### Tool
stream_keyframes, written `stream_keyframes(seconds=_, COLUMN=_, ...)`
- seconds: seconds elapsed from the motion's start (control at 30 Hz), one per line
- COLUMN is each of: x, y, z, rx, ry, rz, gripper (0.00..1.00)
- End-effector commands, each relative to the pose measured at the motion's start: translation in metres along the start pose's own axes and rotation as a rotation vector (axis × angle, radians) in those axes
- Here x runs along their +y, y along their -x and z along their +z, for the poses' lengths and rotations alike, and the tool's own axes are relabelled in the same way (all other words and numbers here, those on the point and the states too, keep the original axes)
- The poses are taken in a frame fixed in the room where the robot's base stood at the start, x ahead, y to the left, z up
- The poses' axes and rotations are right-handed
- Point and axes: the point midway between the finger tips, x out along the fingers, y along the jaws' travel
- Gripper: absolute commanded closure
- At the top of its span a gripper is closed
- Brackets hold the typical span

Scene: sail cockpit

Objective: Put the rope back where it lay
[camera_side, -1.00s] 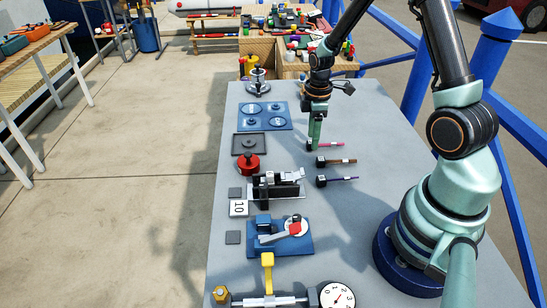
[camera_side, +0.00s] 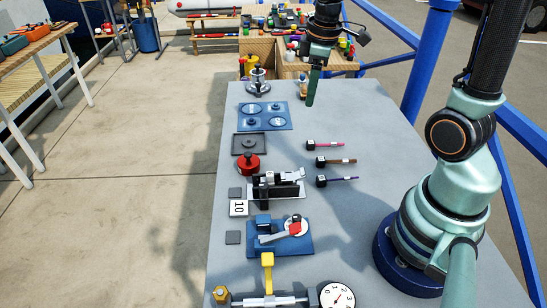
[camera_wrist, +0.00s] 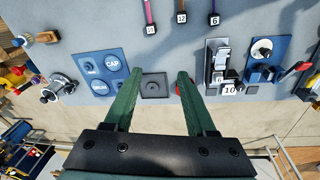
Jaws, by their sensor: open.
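Three thin rope-like pieces lie side by side on the grey table, each with a black block at its left end: pink (camera_side: 329,144), brown (camera_side: 341,161) and purple (camera_side: 344,179). I cannot tell which one the task means by the rope. In the wrist view, the pink piece (camera_wrist: 148,12), brown piece (camera_wrist: 180,6) and purple piece (camera_wrist: 213,7) show at the top edge, partly cut off, with numbered blocks. My gripper (camera_side: 311,103) is raised above the table, beyond the pink piece.
A blue plate with round recesses (camera_side: 279,126), a dark square tray (camera_side: 236,152), a red knob (camera_side: 248,164), a black-and-silver clamp (camera_side: 283,188), a blue lever fixture (camera_side: 279,236) and a dial gauge (camera_side: 337,297) line the left side.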

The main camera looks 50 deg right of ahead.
Motion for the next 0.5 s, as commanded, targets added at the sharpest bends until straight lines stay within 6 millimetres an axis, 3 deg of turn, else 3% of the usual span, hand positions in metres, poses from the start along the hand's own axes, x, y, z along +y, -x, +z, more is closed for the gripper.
stream_keyframes(seconds=0.03, x=-0.012, y=0.015, z=-0.004, rx=0.035, ry=-0.044, rz=0.027, gripper=0.44)
stream_keyframes(seconds=0.2, x=-0.050, y=0.048, z=-0.008, rx=0.148, ry=-0.238, rz=0.074, gripper=0.44)
stream_keyframes(seconds=0.5, x=-0.099, y=0.075, z=-0.003, rx=0.321, ry=-0.502, rz=0.070, gripper=0.44)
